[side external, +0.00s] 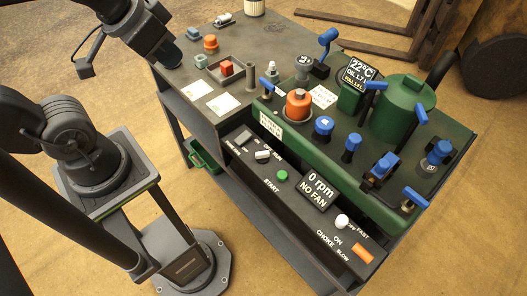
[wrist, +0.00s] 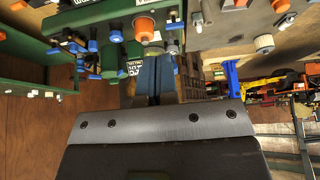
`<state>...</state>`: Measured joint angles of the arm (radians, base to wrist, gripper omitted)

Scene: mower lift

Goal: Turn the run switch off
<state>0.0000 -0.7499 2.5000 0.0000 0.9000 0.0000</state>
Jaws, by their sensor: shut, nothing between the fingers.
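The run switch (side external: 263,155) is a small light-coloured lever on the dark sloping front panel (side external: 300,215), beside the OFF and RUN lettering. It sits between a grey rocker (side external: 243,136) and the green START button (side external: 281,175). I cannot tell which position its lever is in. My gripper (side external: 172,57) is at the upper left of the side view, over the far left end of the bench and well away from the switch. In the wrist view its blue-grey fingers (wrist: 154,80) are shut together and empty. I cannot pick out the switch surely in the wrist view.
A display (side external: 318,187) reads 0 rpm, NO FAN. Behind the panel stand the green machine body (side external: 400,108), an orange cap (side external: 298,105) and several blue-handled valves. A white knob (side external: 341,221) and orange slider (side external: 364,253) lie right. The space in front of the panel is clear.

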